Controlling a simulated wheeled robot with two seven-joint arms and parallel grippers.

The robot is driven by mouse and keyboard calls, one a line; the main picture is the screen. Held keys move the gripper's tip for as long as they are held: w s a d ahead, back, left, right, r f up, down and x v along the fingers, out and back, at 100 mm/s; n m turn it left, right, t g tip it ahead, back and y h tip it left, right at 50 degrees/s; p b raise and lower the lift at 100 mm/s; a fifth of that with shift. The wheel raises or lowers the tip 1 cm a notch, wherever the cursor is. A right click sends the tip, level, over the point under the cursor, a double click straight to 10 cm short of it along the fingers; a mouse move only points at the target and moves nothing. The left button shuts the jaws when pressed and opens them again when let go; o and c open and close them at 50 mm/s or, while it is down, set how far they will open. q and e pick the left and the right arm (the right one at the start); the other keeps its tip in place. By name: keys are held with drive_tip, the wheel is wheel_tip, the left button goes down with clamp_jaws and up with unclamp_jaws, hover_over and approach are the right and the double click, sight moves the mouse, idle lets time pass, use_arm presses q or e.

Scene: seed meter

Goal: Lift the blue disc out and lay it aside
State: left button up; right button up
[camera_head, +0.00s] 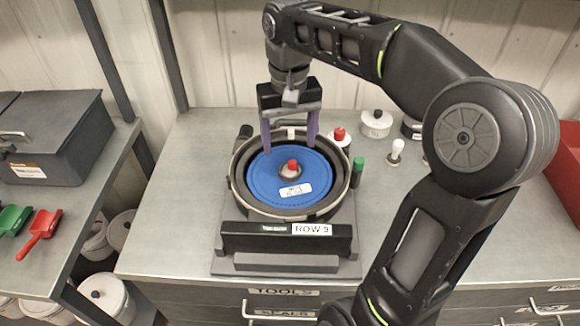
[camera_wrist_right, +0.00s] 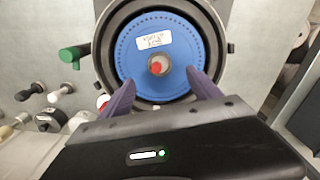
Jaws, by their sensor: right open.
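The blue disc (camera_head: 265,181) lies flat inside the round dark housing (camera_head: 241,200) of the seed meter, which stands on a grey base on the bench. A hub with a red knob (camera_head: 292,165) sits at the disc's centre, and a white label (camera_head: 295,190) is on the disc. My right gripper (camera_head: 289,146) points down over the rear part of the housing, its purple fingers apart and empty. In the right wrist view the blue disc (camera_wrist_right: 142,72) shows ahead of the fingers, with the red knob (camera_wrist_right: 156,68) between and beyond the tips. My left gripper is not in view.
The bench (camera_head: 180,190) is clear left of the meter. A red scoop (camera_head: 38,232) and a dark toolbox (camera_head: 55,140) are on the left bench.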

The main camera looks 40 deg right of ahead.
sight(290, 162)
drive_tip(key=shift+f, duration=1.35)
drive_tip(key=shift+f, duration=0.1)
drive_tip(key=shift+f, duration=0.35)
wheel_tip(290, 162, down, 4)
drive_tip(key=shift+f+p, duration=0.15)
drive_tip(key=shift+p, duration=0.4)
drive_tip(key=shift+c, duration=0.5)
drive_tip(key=c, duration=1.3)
